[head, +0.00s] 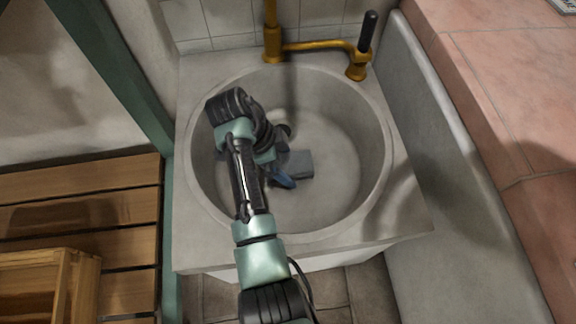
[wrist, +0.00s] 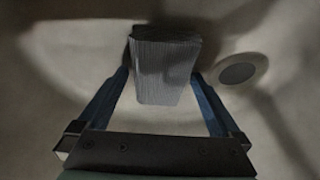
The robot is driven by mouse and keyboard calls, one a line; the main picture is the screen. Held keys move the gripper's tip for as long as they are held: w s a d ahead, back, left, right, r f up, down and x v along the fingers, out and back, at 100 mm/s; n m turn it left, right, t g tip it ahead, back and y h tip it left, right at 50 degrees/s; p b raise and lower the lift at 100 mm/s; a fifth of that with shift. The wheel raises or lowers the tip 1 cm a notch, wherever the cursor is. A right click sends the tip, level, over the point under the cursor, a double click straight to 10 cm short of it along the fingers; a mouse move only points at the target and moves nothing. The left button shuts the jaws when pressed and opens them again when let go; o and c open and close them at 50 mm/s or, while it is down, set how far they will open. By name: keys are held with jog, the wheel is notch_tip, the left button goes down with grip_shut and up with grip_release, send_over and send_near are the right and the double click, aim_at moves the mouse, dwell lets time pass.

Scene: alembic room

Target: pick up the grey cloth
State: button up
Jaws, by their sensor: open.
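The grey cloth (head: 298,164) lies on the bottom of the round sink, partly hidden behind my gripper in the head view. In the wrist view the cloth (wrist: 166,70) is a ribbed grey block lying between the two blue fingers. My gripper (wrist: 163,82) is open, with one finger on each side of the cloth. In the head view my gripper (head: 283,180) is down inside the sink, and one blue finger shows near the cloth. I cannot tell whether the fingers touch the cloth.
The sink (head: 345,205) has a raised round rim around my arm. A brass tap (head: 310,46) with a black handle stands at its back. A dark round drain (wrist: 237,73) is right of the cloth in the wrist view. A wooden slatted bench (head: 100,210) stands left.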

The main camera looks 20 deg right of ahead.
aim_at(285, 164)
jog(key=shift+r, duration=0.1)
jog(key=c, duration=1.3)
jog(key=shift+o, duration=0.2)
notch_tip(285, 164, up, 10)
jog(key=p, duration=0.6)
